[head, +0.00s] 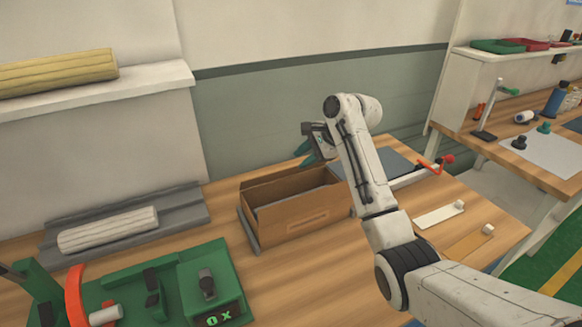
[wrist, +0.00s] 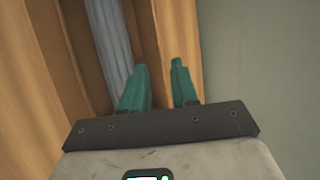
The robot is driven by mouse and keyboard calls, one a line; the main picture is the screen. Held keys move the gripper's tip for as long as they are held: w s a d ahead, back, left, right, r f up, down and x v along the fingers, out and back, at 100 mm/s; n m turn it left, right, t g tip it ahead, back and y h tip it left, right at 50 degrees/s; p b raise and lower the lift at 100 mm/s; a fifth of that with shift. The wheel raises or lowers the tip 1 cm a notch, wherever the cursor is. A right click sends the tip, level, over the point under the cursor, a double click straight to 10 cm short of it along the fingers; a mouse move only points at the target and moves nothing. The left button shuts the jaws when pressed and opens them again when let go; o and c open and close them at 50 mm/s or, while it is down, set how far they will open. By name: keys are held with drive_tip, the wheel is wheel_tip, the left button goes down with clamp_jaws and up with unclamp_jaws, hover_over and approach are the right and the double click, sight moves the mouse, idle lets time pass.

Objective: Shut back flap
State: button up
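A brown cardboard box (head: 300,218) stands on the wooden bench in the head view, with its top open. Its back side (head: 282,187) rises along the far edge. In the wrist view the back side or flap (wrist: 150,40) is a brown strip running up the picture. A blue-grey ribbed item (wrist: 110,45) lies inside the box. My gripper (head: 306,154) is over the far right part of the box, pointing down. In the wrist view its teal fingers (wrist: 159,65) are apart, near the brown strip. Whether they touch it I cannot tell.
A grey-green wall (wrist: 260,60) is close behind the box. A grey tray (head: 185,207) with a pale roll (head: 108,229) lies left. A green fixture (head: 205,285) stands at front left. A dark grey panel (head: 393,160) and a red-handled part (head: 447,159) are right.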

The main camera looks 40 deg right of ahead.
sight(285, 171)
drive_tip(key=x, duration=1)
clamp_jaws()
drive_tip(key=shift+s, duration=0.1)
idle(1.2)
